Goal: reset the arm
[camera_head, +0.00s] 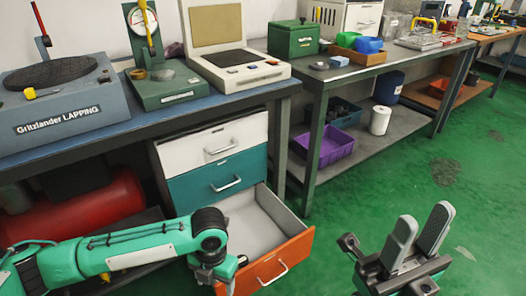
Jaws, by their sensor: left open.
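My left arm comes in from the lower left. Its wrist end, with the left gripper (228,278), points down at the left front of the open orange drawer (290,256). The fingers are mostly hidden by the wrist and the frame edge, and I see nothing held. My right gripper (424,222) stands at the bottom right with its two grey fingers pointing up, close together with a narrow gap, over the green floor and away from the furniture. Nothing shows between them.
The drawer unit's white drawer (213,146) and teal drawer (220,181) are shut. A blue-topped bench (120,128) carries a lapping machine (55,95), a green gauge stand (165,85) and a console (238,68). A purple crate (322,148) sits on a lower shelf. The floor at right is clear.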

